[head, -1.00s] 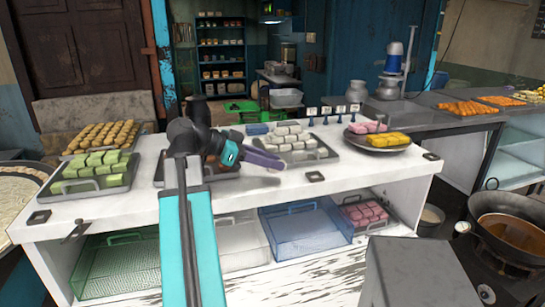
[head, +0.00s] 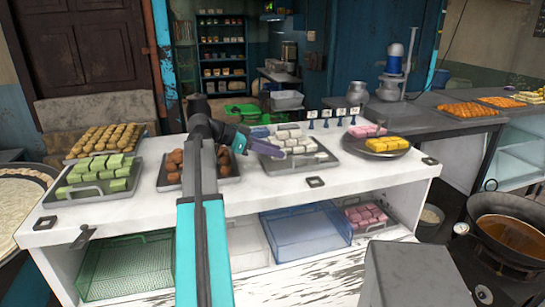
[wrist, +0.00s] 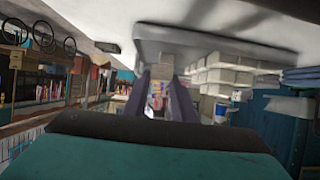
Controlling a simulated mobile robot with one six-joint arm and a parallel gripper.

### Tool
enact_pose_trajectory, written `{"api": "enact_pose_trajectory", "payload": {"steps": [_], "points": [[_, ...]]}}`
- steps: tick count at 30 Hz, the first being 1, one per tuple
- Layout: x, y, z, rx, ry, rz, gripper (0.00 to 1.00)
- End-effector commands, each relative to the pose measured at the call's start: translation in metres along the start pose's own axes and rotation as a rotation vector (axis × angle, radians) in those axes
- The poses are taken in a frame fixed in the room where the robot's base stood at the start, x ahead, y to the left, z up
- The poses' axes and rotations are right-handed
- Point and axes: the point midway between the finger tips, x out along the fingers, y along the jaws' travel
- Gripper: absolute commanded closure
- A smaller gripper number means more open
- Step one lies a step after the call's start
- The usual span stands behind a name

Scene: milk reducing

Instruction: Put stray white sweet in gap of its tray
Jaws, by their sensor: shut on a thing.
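The white sweets' grey tray (head: 322,158) lies on the white counter right of the middle, with several white sweets (head: 291,133) in it. My gripper (head: 284,154) reaches in from the left, its purple fingers at the tray's left front part. The gap is not clearly visible.
A tray of brown sweets (head: 173,165) stands left of the white tray, with green sweets (head: 97,176) farther left. A round tray of yellow sweets (head: 387,144) stands to the right. Small blue-based signs (head: 325,120) stand behind. Counter in front is mostly clear.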

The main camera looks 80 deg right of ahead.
Motion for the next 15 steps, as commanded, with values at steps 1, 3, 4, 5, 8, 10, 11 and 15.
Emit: {"api": "enact_pose_trajectory", "payload": {"steps": [1,3,4,5,8,10,11,15], "points": [[0.0011,-0.0067,-0.0017,-0.001,0.0,0.001,0.97],[0.0028,-0.0108,-0.0011,-0.001,0.0,0.001,0.97],[0.0033,-0.0119,-0.0008,-0.001,0.0,0.001,0.97],[0.0036,-0.0127,-0.0006,-0.001,0.0,0.0,0.97],[0.0042,-0.0134,0.0,-0.001,0.0,0.0,0.97],[0.0042,-0.0131,0.0002,-0.001,0.0,0.0,0.97],[0.0041,-0.0131,0.0002,-0.001,0.0,0.0,0.97],[0.0039,-0.013,0.0002,-0.001,0.0,-0.001,0.97]]}}
